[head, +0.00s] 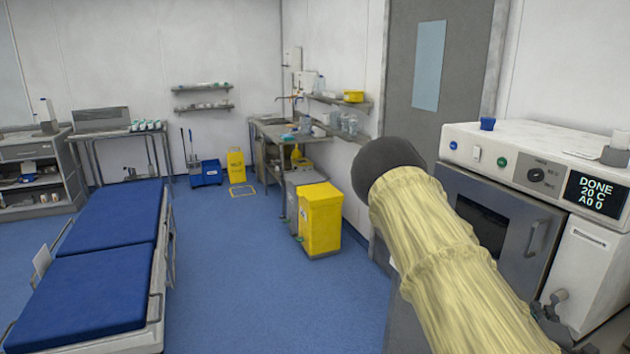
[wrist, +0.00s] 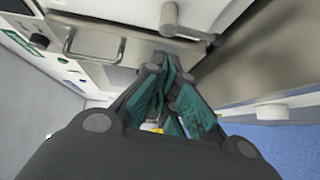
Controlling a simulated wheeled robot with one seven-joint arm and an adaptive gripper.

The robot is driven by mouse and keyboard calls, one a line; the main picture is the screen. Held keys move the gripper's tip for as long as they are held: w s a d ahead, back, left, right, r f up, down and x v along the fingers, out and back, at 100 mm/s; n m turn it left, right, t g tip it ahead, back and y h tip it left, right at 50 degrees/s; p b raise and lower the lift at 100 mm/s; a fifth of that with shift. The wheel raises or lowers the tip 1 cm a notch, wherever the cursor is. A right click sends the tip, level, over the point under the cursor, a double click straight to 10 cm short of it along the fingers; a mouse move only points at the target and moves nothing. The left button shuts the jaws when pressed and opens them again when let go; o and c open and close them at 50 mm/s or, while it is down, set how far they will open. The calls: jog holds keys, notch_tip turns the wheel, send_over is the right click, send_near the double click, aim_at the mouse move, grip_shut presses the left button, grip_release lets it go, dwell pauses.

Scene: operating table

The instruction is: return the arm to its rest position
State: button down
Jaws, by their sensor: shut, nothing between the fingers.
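My arm (head: 440,260) shows in the head view in a pale yellow sleeve with a dark rounded joint at its upper end. It rises in front of the white and grey machine (head: 560,150) on the right. Grey parts of my gripper (head: 553,312) show at the lower right, partly hidden by the sleeve. In the wrist view my gripper (wrist: 168,78) has its teal-padded fingers shut together and empty. The machine's front (wrist: 90,42) with its bar handle lies beyond the fingers there.
The machine's door (head: 490,225) looks shut, and its display (head: 595,196) reads "DONE 20 C A0 0". A yellow bin (head: 320,218) and a blue-padded operating table (head: 100,275) stand left of my arm. Blue floor between them is clear.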

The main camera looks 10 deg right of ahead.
jog(key=s+a+f+m+g+y, duration=0.25)
jog(key=a+f, duration=0.25)
jog(key=f, duration=0.4)
jog(key=s+a+f+m+g+y, duration=0.1)
jog(key=s+a+f+m+g, duration=0.1)
jog(key=s+a+f, duration=0.5)
jog(key=a+f+m+g+y, duration=0.2)
jog(key=a+f+g, duration=0.15)
jog(key=f, duration=0.75)
jog(key=s+a+f+m+g+y, duration=0.1)
jog(key=s+a+f, duration=0.2)
jog(key=s+a, duration=0.2)
jog(key=s+a+f+m+g+y, duration=0.1)
jog(key=s+a, duration=0.4)
jog(key=a, duration=0.5)
jog(key=s+a+f+m+g+y, duration=0.1)
jog(key=s+a+f+g+y, duration=0.2)
jog(key=a+f, duration=0.3)
jog(key=shift+s+a+m, duration=0.35)
jog(key=shift+s+a, duration=0.55)
jog(key=shift+a, duration=0.1)
jog(key=shift+d, duration=0.1)
